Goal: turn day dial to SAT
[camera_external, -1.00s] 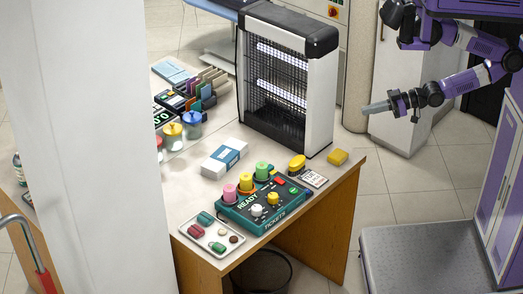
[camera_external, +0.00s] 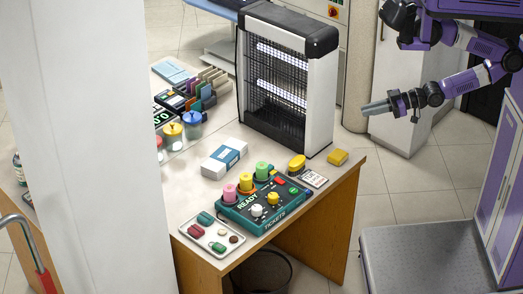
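A teal ticket machine (camera_external: 250,219) lies on the counter, with "READY" and "TICKETS" lettering. My gripper (camera_external: 376,108) is in the air right of the counter, well apart from the machine, pointing left. Its fingers are seen side-on, so their opening is unclear.
A tall black-and-white heater-like unit (camera_external: 288,80) stands behind the machine. A tray of small items (camera_external: 212,233) lies at the front left. A white box (camera_external: 224,158), a yellow block (camera_external: 337,157) and a yellow-black object (camera_external: 297,162) are nearby. A white pillar (camera_external: 95,150) blocks the left.

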